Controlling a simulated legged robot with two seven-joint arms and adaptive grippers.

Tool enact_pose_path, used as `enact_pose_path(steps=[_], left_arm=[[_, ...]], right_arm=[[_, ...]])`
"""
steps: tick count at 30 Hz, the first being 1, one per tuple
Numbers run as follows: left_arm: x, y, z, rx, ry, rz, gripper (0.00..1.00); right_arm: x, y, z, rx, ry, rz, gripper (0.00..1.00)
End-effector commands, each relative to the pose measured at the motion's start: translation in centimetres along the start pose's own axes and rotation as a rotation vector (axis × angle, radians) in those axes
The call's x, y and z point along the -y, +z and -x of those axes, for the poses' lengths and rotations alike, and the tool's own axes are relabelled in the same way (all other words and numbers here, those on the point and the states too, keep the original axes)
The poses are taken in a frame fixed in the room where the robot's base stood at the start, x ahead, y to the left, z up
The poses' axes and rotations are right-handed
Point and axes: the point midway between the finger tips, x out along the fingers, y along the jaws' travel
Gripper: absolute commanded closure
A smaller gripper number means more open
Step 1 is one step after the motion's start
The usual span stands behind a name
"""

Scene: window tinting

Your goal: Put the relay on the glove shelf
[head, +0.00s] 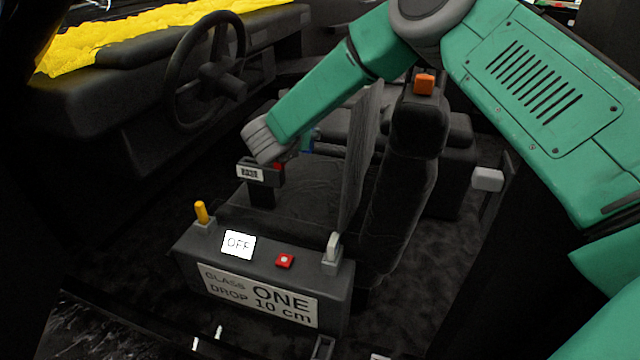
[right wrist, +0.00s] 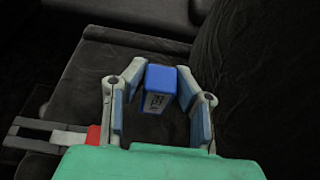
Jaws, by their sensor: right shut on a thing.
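The relay (right wrist: 158,84) is a small blue block with dark markings on its side. In the right wrist view it sits between the two fingers of my right gripper (right wrist: 160,98), which is shut on it. In the head view my right gripper (head: 306,141) is above the dark seat cushion (head: 305,185), left of an upright dark panel. The relay is hard to make out there. I cannot tell which surface is the glove shelf. My left gripper is not in view.
A steering wheel (head: 207,70) and dark dashboard (head: 130,80) are at the left. A control box (head: 340,290) with a yellow lever, OFF display and red button stands in front. A seat back (head: 398,190) rises at the right. A small white-labelled part (head: 250,173) shows beside my gripper.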

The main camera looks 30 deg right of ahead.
Motion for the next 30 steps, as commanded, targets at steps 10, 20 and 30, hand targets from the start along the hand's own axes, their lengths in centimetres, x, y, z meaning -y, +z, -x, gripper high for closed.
enact_pose_path(steps=[10, 20, 30], left_arm=[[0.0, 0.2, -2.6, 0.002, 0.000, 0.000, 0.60], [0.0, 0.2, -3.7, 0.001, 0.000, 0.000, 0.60], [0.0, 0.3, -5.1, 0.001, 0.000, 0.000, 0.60]], right_arm=[[0.3, -8.7, -4.0, -0.007, 0.000, 0.001, 1.00], [0.3, -12.3, -5.5, -0.006, 0.000, -0.002, 1.00], [0.3, -16.4, -7.2, -0.007, 0.000, 0.000, 1.00]])
